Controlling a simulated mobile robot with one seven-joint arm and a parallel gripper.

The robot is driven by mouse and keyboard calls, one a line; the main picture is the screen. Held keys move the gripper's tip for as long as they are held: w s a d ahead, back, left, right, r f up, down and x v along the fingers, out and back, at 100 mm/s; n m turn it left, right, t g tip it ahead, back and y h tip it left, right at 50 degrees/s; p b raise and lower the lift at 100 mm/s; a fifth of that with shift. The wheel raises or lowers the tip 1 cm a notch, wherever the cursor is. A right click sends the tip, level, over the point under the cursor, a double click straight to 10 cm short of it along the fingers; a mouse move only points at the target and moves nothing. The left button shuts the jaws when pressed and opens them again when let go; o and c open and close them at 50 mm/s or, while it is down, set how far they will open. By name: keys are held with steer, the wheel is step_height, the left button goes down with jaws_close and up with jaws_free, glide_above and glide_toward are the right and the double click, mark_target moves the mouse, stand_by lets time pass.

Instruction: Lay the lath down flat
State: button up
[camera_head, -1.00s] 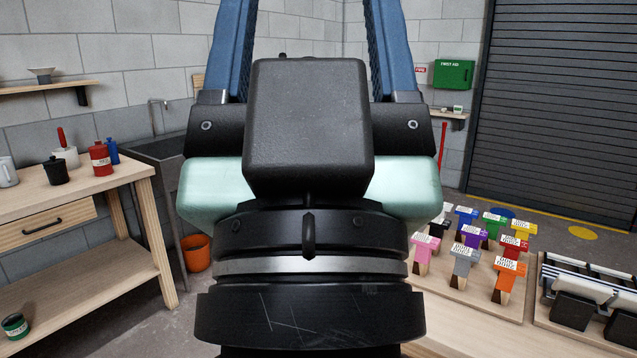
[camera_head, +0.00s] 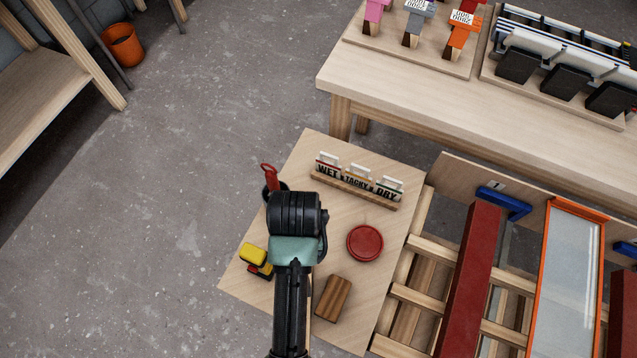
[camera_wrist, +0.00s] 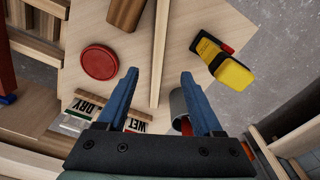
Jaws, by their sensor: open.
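A thin pale wooden strip, which I take for the lath (camera_wrist: 161,50), runs from the top edge of the wrist view down to between my fingers. The picture does not clearly show whether it stands upright or lies on the pale wooden board (camera_head: 372,300). My gripper (camera_wrist: 158,77) is open, with one blue finger on each side of the strip's near end. I see no finger touching it. In the head view my gripper and arm cover much of this spot, and the fingertips are hidden.
Around it on the board are a red round lid (camera_head: 365,243), a brown block (camera_head: 333,298), a yellow-and-black tool (camera_head: 253,254), a cup with a red handle (camera_head: 270,178) and a WET/TACKY/DRY card stand (camera_head: 352,190). A rack with a dark red batten (camera_head: 468,275) stands right.

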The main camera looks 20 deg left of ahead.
steer(key=shift+g, duration=0.3)
steer(key=f, duration=0.2)
steer(key=s+f+b, duration=0.1)
steer(key=f, duration=0.5)
steer(key=shift+s+d+f, duration=0.2)
steer(key=shift+s+d, duration=0.05)
steer(key=shift+d, duration=0.05)
steer(key=shift+s+d+f+b, duration=0.15)
steer(key=shift+f+b, duration=0.1)
steer(key=shift+f, duration=0.65)
steer(key=shift+s+f+b, duration=0.15)
steer(key=shift+f+b, duration=0.1)
steer(key=shift+f, duration=0.6)
steer(key=shift+s+d+f+b, duration=0.15)
steer(key=shift+f+b, duration=0.1)
steer(key=shift+f, duration=0.65)
jaws_close()
